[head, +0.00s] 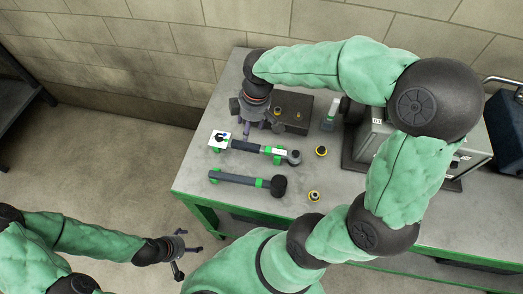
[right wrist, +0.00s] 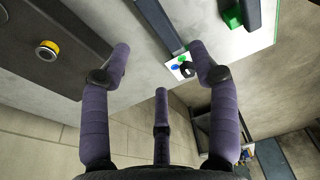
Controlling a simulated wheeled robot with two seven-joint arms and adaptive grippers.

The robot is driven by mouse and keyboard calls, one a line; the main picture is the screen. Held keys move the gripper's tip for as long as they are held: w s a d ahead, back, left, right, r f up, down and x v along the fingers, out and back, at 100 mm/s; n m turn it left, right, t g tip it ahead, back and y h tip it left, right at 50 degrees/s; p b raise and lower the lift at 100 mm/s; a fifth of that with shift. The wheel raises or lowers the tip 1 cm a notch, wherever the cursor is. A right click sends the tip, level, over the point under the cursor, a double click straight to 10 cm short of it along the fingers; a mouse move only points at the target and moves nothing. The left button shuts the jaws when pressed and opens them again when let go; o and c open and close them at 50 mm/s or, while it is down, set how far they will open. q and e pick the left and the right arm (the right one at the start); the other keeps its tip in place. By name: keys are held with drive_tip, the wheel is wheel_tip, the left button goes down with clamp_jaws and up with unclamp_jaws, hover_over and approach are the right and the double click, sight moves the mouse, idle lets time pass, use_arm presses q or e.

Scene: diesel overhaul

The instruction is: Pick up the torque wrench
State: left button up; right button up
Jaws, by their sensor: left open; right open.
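Two long dark bar tools lie on the grey workbench, each on green holders. The far one, with a round grey head at its right end, looks like the torque wrench (head: 245,146); its bar also shows in the right wrist view (right wrist: 158,24). The near bar tool (head: 232,179) has a thick black head. My right gripper (head: 248,128) is open and empty above the bench, by the left end of the far tool. Its spread fingers (right wrist: 160,72) show in the right wrist view. My left gripper (head: 180,248) is open and empty over the floor, left of the bench.
A white card (head: 219,139) with coloured dots lies at the far tool's left end. A dark block (head: 297,112) stands behind. Yellow-ringed parts (head: 321,151) sit to the right. A grey machine (head: 474,148) fills the bench's right side. The bench's front left corner is clear.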

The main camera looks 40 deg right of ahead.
sight(245, 144)
drive_tip(key=shift+w+a+f+g+h+b, duration=0.45)
drive_tip(key=shift+w+f+g+h+b, duration=0.2)
drive_tip(key=shift+b, duration=0.3)
wheel_tip(245, 144, down, 5)
drive_tip(key=shift+f+b, duration=0.1)
drive_tip(key=shift+b, duration=0.7)
drive_tip(key=shift+a+f+b, duration=0.15)
drive_tip(key=shift+f+b, duration=1.1)
drive_tip(key=shift+f, duration=1.35)
drive_tip(key=shift+r, duration=0.1)
drive_tip(key=shift+c, duration=0.3)
clamp_jaws()
